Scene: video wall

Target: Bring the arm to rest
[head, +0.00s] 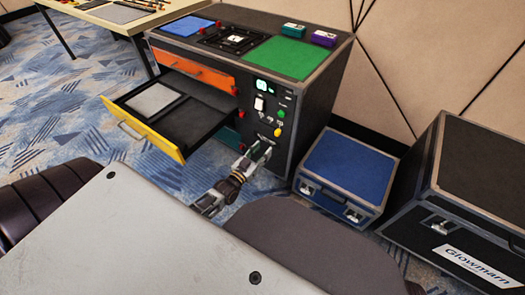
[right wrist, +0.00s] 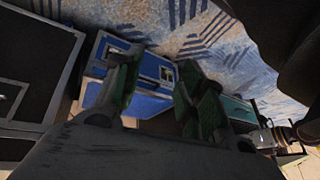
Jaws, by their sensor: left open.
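My left gripper (head: 258,153) is in front of the black cabinet (head: 310,110), beside its panel of buttons. It is open, and I see nothing held in it. I cannot tell whether it touches the panel. My right gripper (right wrist: 162,88) shows only in the right wrist view, as blurred dark fingers with green pads. Its fingers stand apart with nothing clear between them. A blue case (right wrist: 150,105) shows behind them.
The cabinet's yellow-fronted drawer (head: 142,129) stands pulled out with a grey pad inside; the orange-fronted drawer (head: 193,68) is above it. A blue-topped case (head: 347,165) and a large black case (head: 485,170) stand at right. Patterned carpet (head: 45,120) is clear at left.

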